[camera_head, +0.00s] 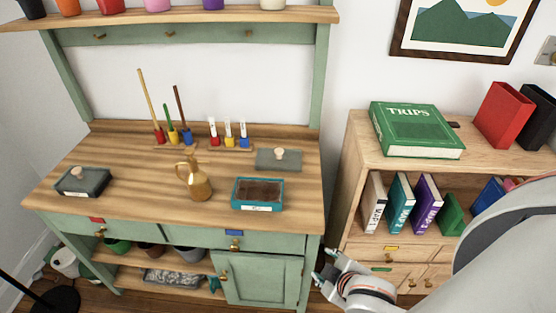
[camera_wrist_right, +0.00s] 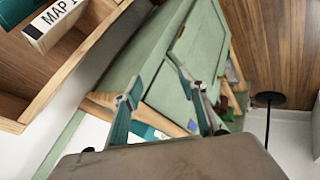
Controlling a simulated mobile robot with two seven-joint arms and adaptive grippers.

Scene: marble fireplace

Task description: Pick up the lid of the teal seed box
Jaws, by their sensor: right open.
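The teal seed box (camera_head: 258,207) stands uncovered near the front right of the potting bench and holds dark soil. A flat grey-green lid (camera_head: 266,161) with a pale round knob lies on the bench just behind it. My right gripper (camera_head: 324,266) is open and empty, low in front of the gap between bench and bookcase, well below and to the right of the lid. In the right wrist view its two fingers (camera_wrist_right: 163,95) are spread with the green bench cabinet beyond. My left gripper is not in view.
A brass watering can (camera_head: 195,184) stands left of the teal box. Tools and seed markers stand behind. A bookcase (camera_head: 351,140) is to the right.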

